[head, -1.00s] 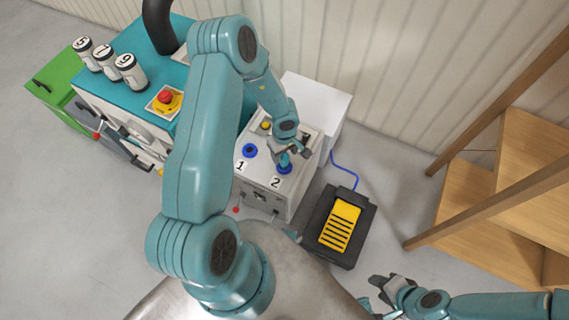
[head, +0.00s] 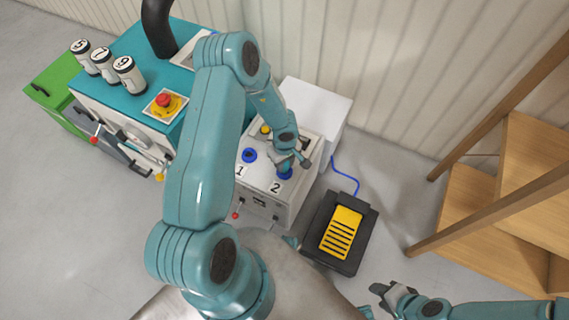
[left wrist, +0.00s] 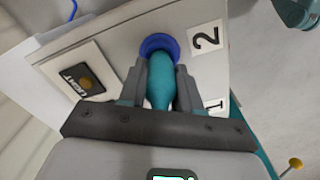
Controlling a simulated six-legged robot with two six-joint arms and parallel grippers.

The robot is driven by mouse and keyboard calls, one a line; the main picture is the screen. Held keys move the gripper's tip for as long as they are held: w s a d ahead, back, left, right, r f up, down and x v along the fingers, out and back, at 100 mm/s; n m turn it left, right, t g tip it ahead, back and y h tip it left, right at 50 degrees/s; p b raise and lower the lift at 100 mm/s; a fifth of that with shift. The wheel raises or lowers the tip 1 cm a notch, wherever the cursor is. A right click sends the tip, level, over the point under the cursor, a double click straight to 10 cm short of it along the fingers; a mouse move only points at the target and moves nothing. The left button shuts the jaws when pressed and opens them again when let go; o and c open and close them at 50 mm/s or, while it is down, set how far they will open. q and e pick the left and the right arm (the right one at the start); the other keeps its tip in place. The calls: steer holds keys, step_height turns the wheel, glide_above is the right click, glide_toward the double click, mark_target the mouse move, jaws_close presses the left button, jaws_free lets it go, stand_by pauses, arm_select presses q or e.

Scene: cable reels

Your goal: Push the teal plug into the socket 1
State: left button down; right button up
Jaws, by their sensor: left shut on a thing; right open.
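The teal plug (left wrist: 160,85) is between the fingers of my left gripper (left wrist: 161,75), which is shut on it. Its front end is at the blue ring of socket 2 (left wrist: 150,42), beside the label 2; how deep it sits I cannot tell. In the head view my left gripper (head: 290,161) is right over socket 2 (head: 285,174) and mostly hides the plug. Socket 1 (head: 249,155), a blue ring, shows empty to the left; in the left wrist view it is hidden. My right gripper (head: 383,294) is open and empty at the lower right, away from the box.
The grey socket box (head: 285,199) has a red-tipped lever (head: 236,215) at its front. A yellow foot pedal (head: 341,232) with a blue cable is to its right. A teal machine (head: 130,45) stands left, wooden shelves (head: 490,215) right.

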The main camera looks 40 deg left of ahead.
arm_select(q)
steer(key=shift+r, duration=0.1)
steer(key=shift+r+p, duration=0.55)
steer(key=shift+p, duration=0.35)
steer(key=shift+r+p, duration=1.7)
steer(key=shift+p, duration=0.55)
step_height(320, 180, up, 6)
steer(key=p, duration=0.8)
steer(key=shift+f, duration=0.1)
